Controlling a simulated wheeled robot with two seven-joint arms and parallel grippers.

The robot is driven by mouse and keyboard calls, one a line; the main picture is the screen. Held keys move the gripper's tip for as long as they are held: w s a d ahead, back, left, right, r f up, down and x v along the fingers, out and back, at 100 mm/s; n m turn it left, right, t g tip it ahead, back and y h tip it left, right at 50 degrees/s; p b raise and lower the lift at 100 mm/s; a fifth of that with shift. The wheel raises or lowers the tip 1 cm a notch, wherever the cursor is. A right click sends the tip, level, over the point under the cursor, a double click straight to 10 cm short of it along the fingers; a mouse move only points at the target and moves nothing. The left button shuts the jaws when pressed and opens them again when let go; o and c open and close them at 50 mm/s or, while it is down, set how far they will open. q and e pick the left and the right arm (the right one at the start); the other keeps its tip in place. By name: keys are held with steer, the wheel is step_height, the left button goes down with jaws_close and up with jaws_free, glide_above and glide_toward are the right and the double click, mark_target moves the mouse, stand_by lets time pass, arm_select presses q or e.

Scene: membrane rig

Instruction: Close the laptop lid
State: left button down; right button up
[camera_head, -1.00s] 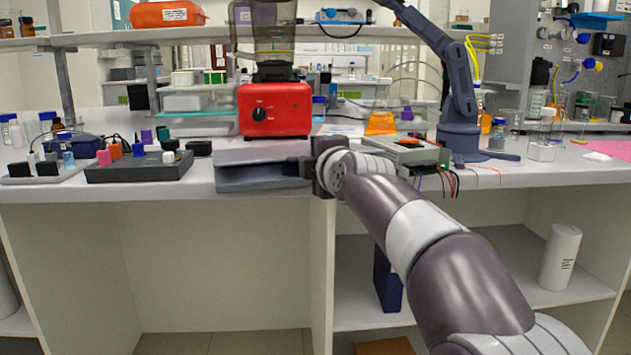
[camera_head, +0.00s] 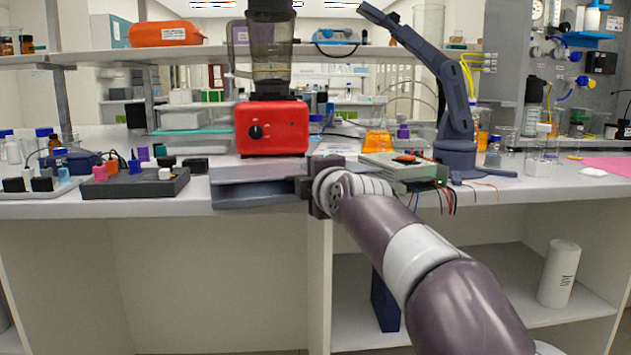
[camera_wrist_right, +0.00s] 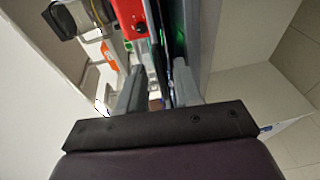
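The grey laptop (camera_head: 250,191) lies at the front edge of the bench, before the red blender. Its two halves show as thin layers with a narrow gap at the front; I cannot tell the exact lid angle. My right gripper (camera_head: 303,186) is at the laptop's right side, its fingertips largely hidden by the wrist. In the right wrist view my gripper (camera_wrist_right: 158,82) has its fingers apart, with the laptop's edge (camera_wrist_right: 172,38) seen just beyond and between them. Contact cannot be made out. My left gripper is not in view.
The red blender (camera_head: 271,128) stands right behind the laptop. A dark tray with small blocks (camera_head: 130,187) is to its left. A grey device with wires (camera_head: 405,170) and a dark stand arm (camera_head: 457,150) are to the right. Open space lies below the bench front.

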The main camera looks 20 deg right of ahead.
steer(key=s+r+b, duration=0.1)
steer(key=s, duration=1.1)
steer(key=shift+s+a+r+b, duration=0.15)
steer(key=shift+s+r+b, duration=0.05)
steer(key=shift+b, duration=0.15)
